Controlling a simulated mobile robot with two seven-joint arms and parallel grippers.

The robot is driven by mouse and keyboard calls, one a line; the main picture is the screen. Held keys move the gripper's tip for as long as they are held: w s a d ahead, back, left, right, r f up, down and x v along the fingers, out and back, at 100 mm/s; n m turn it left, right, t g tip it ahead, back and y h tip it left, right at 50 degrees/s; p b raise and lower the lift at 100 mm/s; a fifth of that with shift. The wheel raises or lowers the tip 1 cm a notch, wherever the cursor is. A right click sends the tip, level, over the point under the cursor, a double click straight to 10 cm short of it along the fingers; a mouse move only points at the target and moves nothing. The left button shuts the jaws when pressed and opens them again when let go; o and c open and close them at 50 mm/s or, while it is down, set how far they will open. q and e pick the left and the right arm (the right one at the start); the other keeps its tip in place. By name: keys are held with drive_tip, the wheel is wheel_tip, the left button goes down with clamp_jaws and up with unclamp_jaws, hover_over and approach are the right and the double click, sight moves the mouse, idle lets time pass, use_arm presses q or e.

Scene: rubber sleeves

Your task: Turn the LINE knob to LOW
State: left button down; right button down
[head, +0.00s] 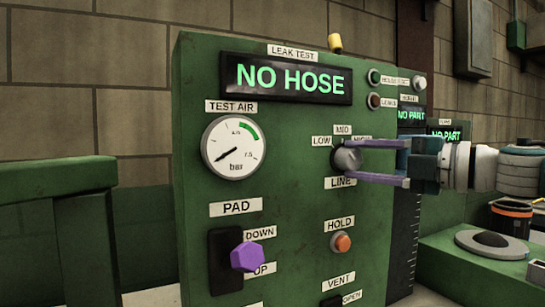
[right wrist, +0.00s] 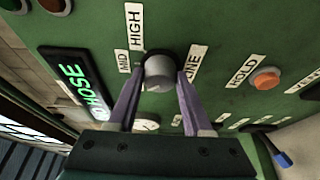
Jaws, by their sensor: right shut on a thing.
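The LINE knob (head: 345,158) is a round grey knob on the green panel, below the LOW, MID and HIGH labels and above the LINE label. My right gripper (head: 360,161) reaches in from the right, with one purple finger above the knob and one below it. In the right wrist view the knob (right wrist: 159,70) sits between the fingertips (right wrist: 160,88), and the gripper is shut on it. The knob's pointer is too unclear to tell which label it faces. My left gripper is not in view.
The green panel (head: 290,130) carries a display (head: 287,79) reading NO HOSE, a TEST AIR gauge (head: 233,147), a purple PAD handle (head: 246,256) and an orange HOLD button (head: 342,243). A green bench with round parts (head: 492,244) stands at the right.

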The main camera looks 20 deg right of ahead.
idle(0.4)
drive_tip(key=shift+c, duration=1.6)
unclamp_jaws()
drive_tip(key=shift+s+d+f, duration=0.1)
drive_tip(key=shift+s+d, duration=0.1)
drive_tip(key=shift+s, duration=0.15)
drive_tip(key=b+v, duration=0.2)
drive_tip(key=v, duration=0.7)
drive_tip(key=shift+b, duration=0.4)
drive_tip(key=shift+s, duration=0.1)
